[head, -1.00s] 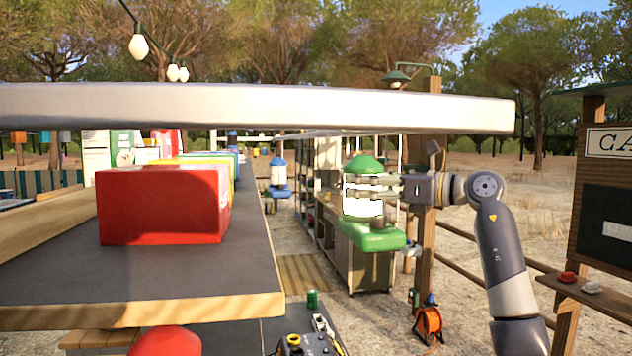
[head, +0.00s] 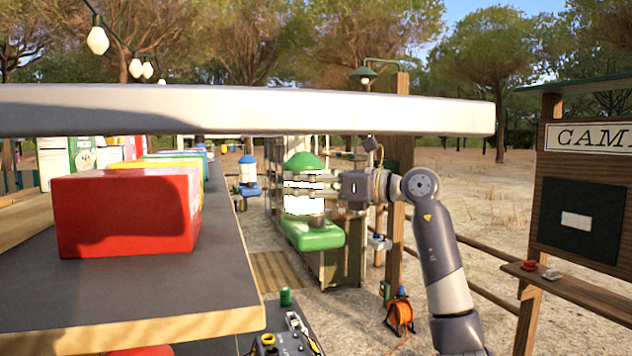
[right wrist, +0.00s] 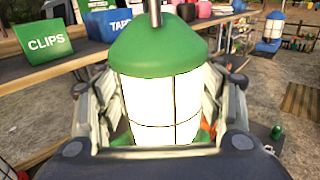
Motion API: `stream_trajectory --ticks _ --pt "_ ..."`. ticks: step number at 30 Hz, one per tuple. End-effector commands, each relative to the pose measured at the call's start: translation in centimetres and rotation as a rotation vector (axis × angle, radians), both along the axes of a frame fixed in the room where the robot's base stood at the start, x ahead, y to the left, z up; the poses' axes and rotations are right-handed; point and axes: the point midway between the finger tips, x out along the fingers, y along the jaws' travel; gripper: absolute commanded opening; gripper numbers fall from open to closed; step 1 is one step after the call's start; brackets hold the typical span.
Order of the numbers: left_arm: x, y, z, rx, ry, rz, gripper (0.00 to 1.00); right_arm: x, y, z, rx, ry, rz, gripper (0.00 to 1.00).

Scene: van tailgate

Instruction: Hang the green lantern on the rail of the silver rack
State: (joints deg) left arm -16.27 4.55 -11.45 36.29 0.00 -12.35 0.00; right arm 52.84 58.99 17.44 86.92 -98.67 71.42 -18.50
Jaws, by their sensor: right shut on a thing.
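The green lantern (head: 313,232) has a green cap, a glowing white body and a wide green base. It hangs upright in my right gripper (head: 305,190), whose fingers are shut around its body. In the right wrist view the lantern (right wrist: 158,95) fills the middle, between the fingers, and a grey rod rises from its cap. A long pale silver bar (head: 250,108), which looks like the rack's rail, crosses the head view above the lantern. The lantern's top appears below the bar, not touching it; the depth between them is unclear. My left gripper is not in view.
A dark shelf with a wooden edge (head: 150,325) holds a red box (head: 125,215) and several coloured boxes at left. A blue lantern (head: 247,175) is farther back. A wooden post (head: 397,200) stands behind my right arm.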

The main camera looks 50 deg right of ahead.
Motion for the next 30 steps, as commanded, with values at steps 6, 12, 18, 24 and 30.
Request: stream_trajectory --ticks 6,12,18,24,30 --pt "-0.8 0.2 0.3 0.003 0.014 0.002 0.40 0.8 1.5 0.3 0.002 -0.006 0.001 0.00" --pt "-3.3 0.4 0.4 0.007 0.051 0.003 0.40 1.5 2.9 0.3 0.003 -0.006 0.002 0.00" --pt "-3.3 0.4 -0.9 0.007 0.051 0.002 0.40 1.7 3.2 -1.2 0.001 -0.004 -0.002 0.00" --pt "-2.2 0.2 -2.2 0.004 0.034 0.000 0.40 1.7 3.2 -2.6 0.002 -0.006 -0.001 0.00" --pt "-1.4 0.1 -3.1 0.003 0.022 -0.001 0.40 1.7 3.2 -3.7 0.000 -0.004 -0.001 0.00"
